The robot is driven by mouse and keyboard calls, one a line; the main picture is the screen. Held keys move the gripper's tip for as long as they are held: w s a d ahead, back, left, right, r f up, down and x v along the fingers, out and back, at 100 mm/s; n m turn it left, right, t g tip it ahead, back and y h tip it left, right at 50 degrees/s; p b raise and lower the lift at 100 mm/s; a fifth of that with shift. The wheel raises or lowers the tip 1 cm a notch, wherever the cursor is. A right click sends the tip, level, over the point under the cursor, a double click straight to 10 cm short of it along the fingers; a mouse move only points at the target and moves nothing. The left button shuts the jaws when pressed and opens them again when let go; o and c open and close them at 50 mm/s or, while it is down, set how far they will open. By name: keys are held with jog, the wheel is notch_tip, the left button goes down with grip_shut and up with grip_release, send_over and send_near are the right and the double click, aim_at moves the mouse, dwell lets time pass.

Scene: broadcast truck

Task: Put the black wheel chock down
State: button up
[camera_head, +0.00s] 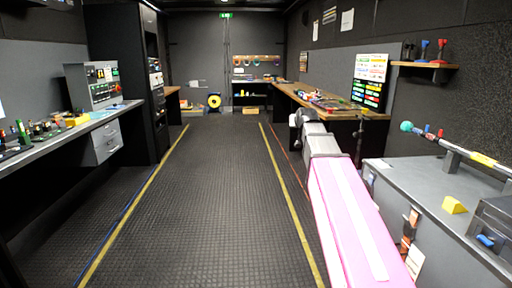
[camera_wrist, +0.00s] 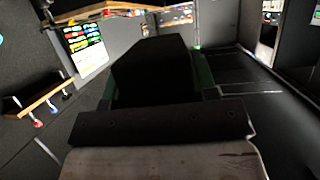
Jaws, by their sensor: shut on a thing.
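The black wheel chock (camera_wrist: 152,68) fills the middle of the wrist view as a dark block with a sloping top outline. My gripper (camera_wrist: 155,88) is shut on it, with dark green finger parts showing at its left and right sides. The chock cannot be told apart from the gripper there. No surface is seen touching the chock.
The wooden bench (camera_head: 290,91) along the right wall carries several small items. A grey cabinet (camera_head: 432,190) at right holds a yellow block (camera_head: 453,205) and a boom pole. A left counter (camera_head: 72,130) is crowded. The dark floor (camera_head: 205,190) between yellow lines is clear.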

dwell(0.4)
jog(key=d+f+m+g+h, duration=0.2)
jog(key=d+f+m+h, duration=0.25)
jog(key=d, duration=0.75)
jog(key=d+f+m+g+h, duration=0.2)
jog(key=d+f+m+h, duration=0.25)
jog(key=d, duration=0.65)
jog(key=s+d+f+m+g+h, duration=0.1)
jog(key=s+d+m+g, duration=0.3)
jog(key=d, duration=0.6)
jog(key=s+d+f+m+g+h, duration=0.2)
jog(key=s+d+m+g, duration=0.3)
jog(key=d, duration=0.6)
jog(key=shift+d+g+h, duration=0.3)
jog(key=shift+h, duration=0.5)
send_over(419, 189)
jog(key=f, duration=0.7)
jog(key=shift+w+d, duration=0.2)
jog(key=shift+f, duration=1.8)
jog(key=shift+f, duration=0.15)
